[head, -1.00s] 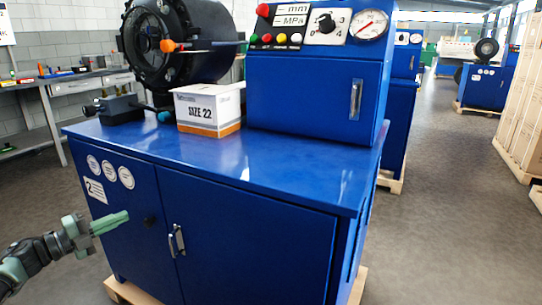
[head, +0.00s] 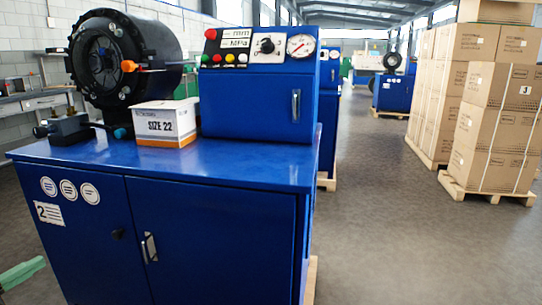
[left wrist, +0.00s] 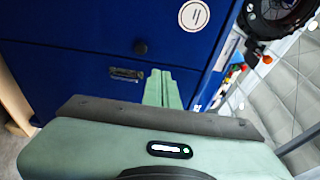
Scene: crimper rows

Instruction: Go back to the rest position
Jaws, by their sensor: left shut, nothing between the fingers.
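My left gripper (head: 22,273) shows at the lower left edge of the head view, in front of the blue crimper cabinet (head: 215,225). Its green fingers are shut together with nothing between them. In the left wrist view the shut fingers (left wrist: 158,88) point toward the blue cabinet front, near its handle (left wrist: 127,73). I cannot tell from the views how far they are from it. My right gripper is in neither view.
On the cabinet top are a black crimper head (head: 115,60), a SIZE 22 box (head: 165,124) and a control panel (head: 258,45). Stacked cartons on pallets (head: 497,125) stand at the right. The grey floor (head: 390,230) between is clear.

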